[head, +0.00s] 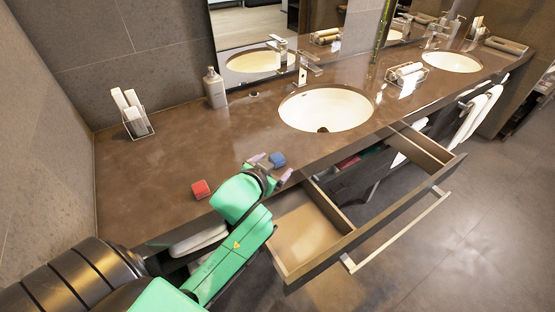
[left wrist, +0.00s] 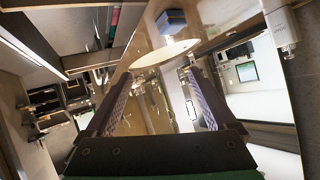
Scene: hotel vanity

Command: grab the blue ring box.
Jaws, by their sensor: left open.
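The blue ring box (head: 278,159) sits on the brown vanity counter (head: 170,165), near its front edge and in front of the near sink. My left gripper (head: 271,168) is open, with its fingertips close to the box in the head view. In the left wrist view the blue box (left wrist: 171,20) is at the top, beyond the two spread fingers (left wrist: 160,75). Nothing is between the fingers, and the box looks apart from them. My right gripper is not in view.
An open drawer (head: 300,232) juts out below the counter, to the right of my left arm. The near sink (head: 325,108), faucet (head: 303,70), soap bottle (head: 215,88) and wire holder (head: 138,124) stand farther back. The counter's left middle is clear.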

